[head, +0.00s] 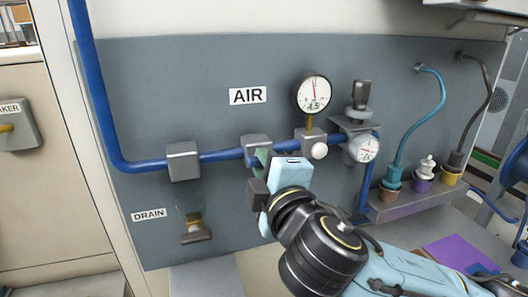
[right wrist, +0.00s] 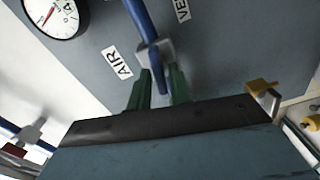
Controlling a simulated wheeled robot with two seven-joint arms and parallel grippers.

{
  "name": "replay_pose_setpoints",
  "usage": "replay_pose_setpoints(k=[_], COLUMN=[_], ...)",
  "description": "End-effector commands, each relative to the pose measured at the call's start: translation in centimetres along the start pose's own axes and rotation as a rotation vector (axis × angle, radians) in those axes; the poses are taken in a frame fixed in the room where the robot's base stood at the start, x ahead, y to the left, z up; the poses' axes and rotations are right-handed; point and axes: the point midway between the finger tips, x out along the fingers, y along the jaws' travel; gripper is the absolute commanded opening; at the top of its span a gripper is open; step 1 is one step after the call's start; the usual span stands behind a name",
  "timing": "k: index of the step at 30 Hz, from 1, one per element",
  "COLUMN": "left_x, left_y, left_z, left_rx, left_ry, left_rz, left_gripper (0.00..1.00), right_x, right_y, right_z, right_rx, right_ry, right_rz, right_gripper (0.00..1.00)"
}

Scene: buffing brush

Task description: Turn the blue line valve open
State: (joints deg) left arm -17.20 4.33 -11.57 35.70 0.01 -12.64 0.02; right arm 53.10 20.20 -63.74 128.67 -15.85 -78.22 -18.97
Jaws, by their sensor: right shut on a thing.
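The blue pipe (head: 222,155) runs down the left side of the grey panel and then right across it. The blue line valve's grey body (head: 257,141) sits on this pipe below the AIR label. It also shows in the right wrist view (right wrist: 163,48), with the blue handle (right wrist: 161,78) reaching toward my gripper. My right gripper (head: 261,163) is at the valve, its green fingers on either side of the handle and shut on it. The palm hides the handle's near end. My left gripper is not in view.
A dial gauge (head: 312,94) and a smaller gauge (head: 364,149) stand right of the valve. The drain valve (head: 195,230) is at lower left. A ledge (head: 407,205) with colored fittings and hoses is at the right. Bare panel lies around the AIR label (head: 248,96).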

Motion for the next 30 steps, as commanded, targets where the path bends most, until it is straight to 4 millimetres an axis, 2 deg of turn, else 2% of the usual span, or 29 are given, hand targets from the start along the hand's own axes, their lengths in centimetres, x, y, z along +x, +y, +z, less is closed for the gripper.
replay_pose_setpoints(k=[1, 9, 28, 29, 30], left_x=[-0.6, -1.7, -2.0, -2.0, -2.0], left_y=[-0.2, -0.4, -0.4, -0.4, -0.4], left_z=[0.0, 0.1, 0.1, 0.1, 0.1], left_rx=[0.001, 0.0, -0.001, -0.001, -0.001], left_ry=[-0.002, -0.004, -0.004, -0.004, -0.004], left_rz=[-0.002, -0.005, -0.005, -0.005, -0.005], left_gripper=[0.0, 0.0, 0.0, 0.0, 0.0], right_x=[0.0, 0.0, 0.0, 0.0, 0.0], right_y=[0.2, 0.0, -0.1, -0.1, -0.1], right_z=[0.0, 0.0, 0.0, 0.0, 0.0], right_rx=[-0.032, -0.156, -0.202, -0.202, -0.202], right_ry=[-0.001, 0.0, -0.001, -0.001, -0.001], right_rz=[-0.001, 0.0, 0.0, 0.0, 0.0], right_gripper=[0.0, 0.0, 0.0, 0.23, 0.28])
